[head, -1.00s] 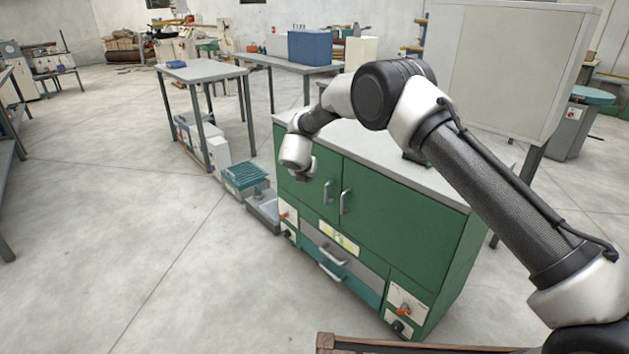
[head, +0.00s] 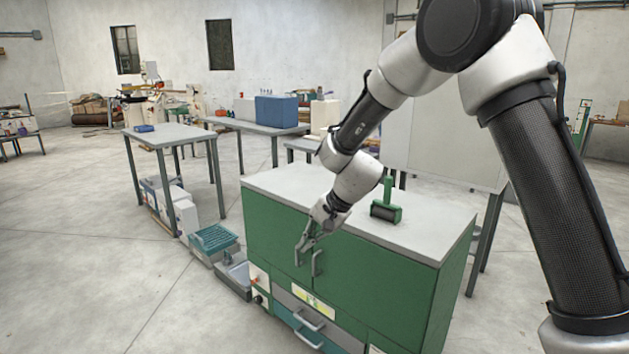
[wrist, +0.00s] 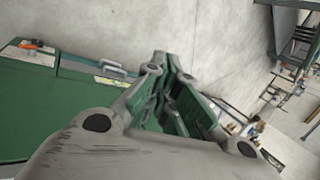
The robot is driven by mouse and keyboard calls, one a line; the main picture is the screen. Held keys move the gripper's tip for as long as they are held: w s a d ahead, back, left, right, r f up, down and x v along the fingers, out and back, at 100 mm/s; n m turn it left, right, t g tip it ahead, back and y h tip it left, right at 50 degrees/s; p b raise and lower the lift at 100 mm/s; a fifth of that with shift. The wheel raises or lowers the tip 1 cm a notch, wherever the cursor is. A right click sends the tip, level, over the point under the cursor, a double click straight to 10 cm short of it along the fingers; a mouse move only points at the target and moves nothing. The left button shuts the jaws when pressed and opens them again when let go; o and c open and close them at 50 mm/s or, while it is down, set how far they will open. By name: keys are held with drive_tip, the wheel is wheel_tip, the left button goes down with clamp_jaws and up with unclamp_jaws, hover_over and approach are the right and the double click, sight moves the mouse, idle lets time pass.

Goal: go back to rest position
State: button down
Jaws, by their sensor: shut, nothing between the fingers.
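My gripper (head: 309,243) hangs in front of the green cabinet (head: 400,285), near its door handles, in the head view. In the wrist view my gripper (wrist: 165,62) points away with its fingers together and nothing between them. The cabinet also shows at the left of the wrist view (wrist: 25,110). Whether the gripper touches the cabinet front or a handle cannot be told.
A green-handled roller tool (head: 386,203) stands on the cabinet's grey top. Teal and grey trays (head: 214,238) sit on the floor left of the cabinet. A grey table (head: 170,134) and a blue box (head: 281,111) are behind.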

drive_tip(key=s+d+r+n+h, duration=0.1)
drive_tip(key=s+d+r+h, duration=0.1)
drive_tip(key=s+d+r, duration=0.4)
drive_tip(key=s+d+r+n+t+h, duration=0.1)
drive_tip(key=s+d+r, duration=0.5)
drive_tip(key=s+d, duration=0.8)
drive_tip(key=s+d+r+n+t+h, duration=0.1)
drive_tip(key=s+d+r+n+h, duration=0.2)
drive_tip(key=d, duration=1.5)
drive_tip(key=shift+s+r, duration=1.5)
drive_tip(key=shift+s, duration=2)
